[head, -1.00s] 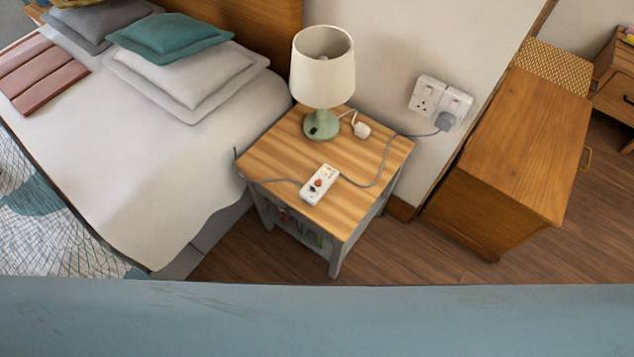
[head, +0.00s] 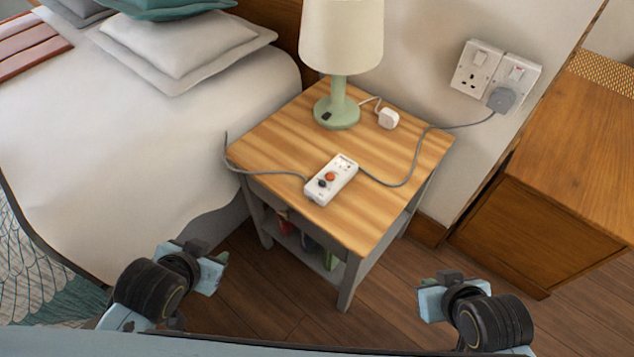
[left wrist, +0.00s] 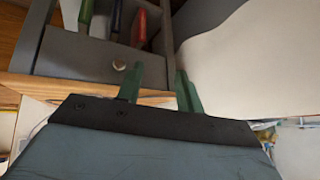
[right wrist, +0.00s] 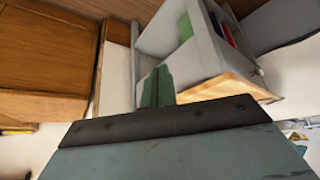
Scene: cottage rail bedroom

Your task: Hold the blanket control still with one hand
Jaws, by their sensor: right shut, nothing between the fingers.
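The blanket control (head: 331,180) is a white box with a red and a dark knob. It lies on the wooden top of the bedside table (head: 275,143), with a grey cord at each end. My left gripper (head: 219,260) is low in front of the table's left side, apart from the control. Its green fingers stand apart and empty in the left wrist view (left wrist: 160,88). My right gripper (head: 428,285) is low to the right of the table's front leg. Its fingers are together and empty in the right wrist view (right wrist: 157,86). The wrist views do not show the control.
A lamp (head: 338,104) and a white plug (head: 388,118) stand at the back of the tabletop. A grey cord runs to the wall socket (head: 502,98). The bed (head: 130,170) is at left, a wooden cabinet (head: 530,230) at right. The tabletop's front right is clear.

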